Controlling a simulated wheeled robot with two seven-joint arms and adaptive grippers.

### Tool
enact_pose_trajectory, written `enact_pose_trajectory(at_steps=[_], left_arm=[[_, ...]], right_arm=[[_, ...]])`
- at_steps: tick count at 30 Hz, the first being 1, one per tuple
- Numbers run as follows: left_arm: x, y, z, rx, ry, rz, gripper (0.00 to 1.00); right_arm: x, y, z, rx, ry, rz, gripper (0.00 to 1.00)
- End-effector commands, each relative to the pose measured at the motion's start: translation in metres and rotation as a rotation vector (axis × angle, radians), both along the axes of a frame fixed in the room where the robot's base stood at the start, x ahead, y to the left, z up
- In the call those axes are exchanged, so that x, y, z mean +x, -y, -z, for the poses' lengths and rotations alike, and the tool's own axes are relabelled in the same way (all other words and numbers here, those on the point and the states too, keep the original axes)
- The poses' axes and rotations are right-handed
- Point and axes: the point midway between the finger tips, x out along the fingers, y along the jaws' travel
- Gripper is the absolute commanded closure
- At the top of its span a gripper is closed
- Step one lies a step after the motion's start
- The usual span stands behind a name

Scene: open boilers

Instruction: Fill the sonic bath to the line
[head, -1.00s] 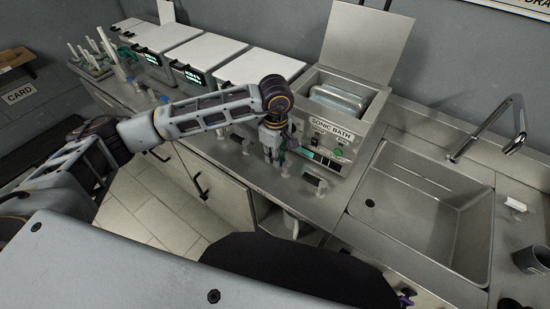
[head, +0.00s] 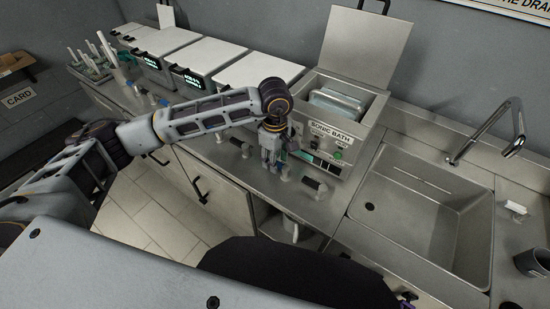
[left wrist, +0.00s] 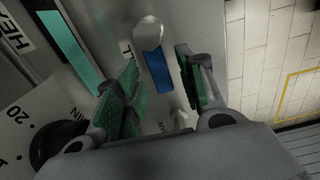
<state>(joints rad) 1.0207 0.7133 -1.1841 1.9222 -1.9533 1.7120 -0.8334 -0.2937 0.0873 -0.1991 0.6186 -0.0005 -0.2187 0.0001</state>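The sonic bath (head: 330,130) is a grey box on the counter with its lid (head: 366,45) raised. A metal basket (head: 338,103) sits in its tank; the water level and fill line cannot be made out. My left gripper (head: 269,160) points down at the front left of the bath. In the left wrist view its green-padded fingers (left wrist: 158,90) are apart, with nothing held. A valve with a blue handle (left wrist: 157,70) shows between the fingers, apart from both pads. A dial (left wrist: 55,143) and a green display strip (left wrist: 70,45) are to its left. My right gripper is not seen.
A sink (head: 425,212) with a tall faucet (head: 497,125) is right of the bath. Several white-lidded boilers (head: 205,52) line the counter to the left. A dark cup (head: 532,261) stands at the right edge. Small valves line the counter's front.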

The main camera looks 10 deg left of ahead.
Motion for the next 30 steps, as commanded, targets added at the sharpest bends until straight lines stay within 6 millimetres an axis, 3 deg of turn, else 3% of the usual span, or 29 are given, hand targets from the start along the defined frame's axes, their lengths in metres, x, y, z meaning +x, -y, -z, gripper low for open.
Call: enact_pose_trajectory(at_steps=[8, 24, 30], left_arm=[[0.001, 0.0, -0.024, 0.0, 0.004, 0.001, 0.61], [0.001, 0.0, -0.1, -0.001, 0.003, 0.001, 0.61], [0.001, 0.0, -0.115, 0.0, 0.001, 0.0, 0.61]], right_arm=[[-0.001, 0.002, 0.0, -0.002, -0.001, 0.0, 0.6], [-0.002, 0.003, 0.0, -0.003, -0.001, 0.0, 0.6], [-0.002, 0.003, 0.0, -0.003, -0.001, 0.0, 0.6]])
